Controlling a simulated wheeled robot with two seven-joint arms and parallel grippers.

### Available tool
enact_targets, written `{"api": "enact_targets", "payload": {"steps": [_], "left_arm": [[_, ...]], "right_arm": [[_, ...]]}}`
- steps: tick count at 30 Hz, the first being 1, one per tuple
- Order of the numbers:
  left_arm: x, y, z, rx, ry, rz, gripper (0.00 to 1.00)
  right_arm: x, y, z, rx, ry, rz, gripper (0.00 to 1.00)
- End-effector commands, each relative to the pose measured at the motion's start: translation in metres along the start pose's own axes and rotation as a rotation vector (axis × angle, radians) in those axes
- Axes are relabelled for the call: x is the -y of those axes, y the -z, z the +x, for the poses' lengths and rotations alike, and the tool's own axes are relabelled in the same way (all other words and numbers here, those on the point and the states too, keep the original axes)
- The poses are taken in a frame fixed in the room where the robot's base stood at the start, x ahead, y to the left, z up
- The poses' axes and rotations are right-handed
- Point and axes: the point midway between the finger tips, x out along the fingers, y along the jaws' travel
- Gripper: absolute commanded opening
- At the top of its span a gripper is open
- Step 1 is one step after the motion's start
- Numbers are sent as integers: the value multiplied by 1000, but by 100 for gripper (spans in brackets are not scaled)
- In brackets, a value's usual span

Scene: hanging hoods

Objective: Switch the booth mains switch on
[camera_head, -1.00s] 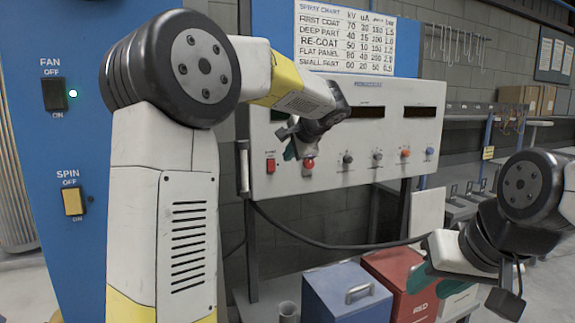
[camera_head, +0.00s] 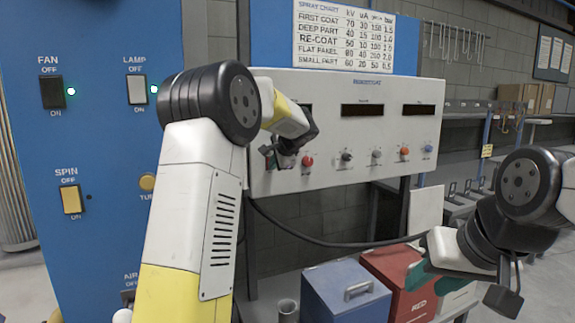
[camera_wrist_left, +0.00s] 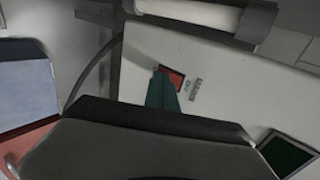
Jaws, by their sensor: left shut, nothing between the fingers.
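The booth mains switch is a red rocker (camera_wrist_left: 177,76) on the white control panel (camera_head: 325,172). In the left wrist view, "MAINS" and "OFF" lettering sits beside it. My left gripper (camera_head: 273,157) is shut and empty, in front of the panel's left end. Its teal fingertips (camera_wrist_left: 163,82) overlap the switch in the left wrist view and hide part of it. I cannot tell whether they touch it. In the head view the gripper mostly covers the switch. My right gripper (camera_head: 418,276) is at the lower right, away from the panel; its jaw opening is unclear.
A red button (camera_head: 307,161) and several knobs (camera_head: 376,154) lie right of the switch. A blue panel (camera_head: 105,230) with fan, lamp and spin switches stands at left. A blue box (camera_head: 345,298) and a red box (camera_head: 398,272) sit below the panel.

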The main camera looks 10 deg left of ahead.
Motion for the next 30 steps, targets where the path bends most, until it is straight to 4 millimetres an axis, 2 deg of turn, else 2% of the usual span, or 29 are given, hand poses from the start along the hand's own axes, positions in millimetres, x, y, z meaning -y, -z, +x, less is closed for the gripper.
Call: {"api": "enact_targets", "payload": {"steps": [20,30], "left_arm": [[1,-1,7,2,-1,0,0],[16,-1,-2,0,7,-3,0]], "right_arm": [[0,0,0,0,0,0,36],[0,0,0,0,0,0,36]]}}
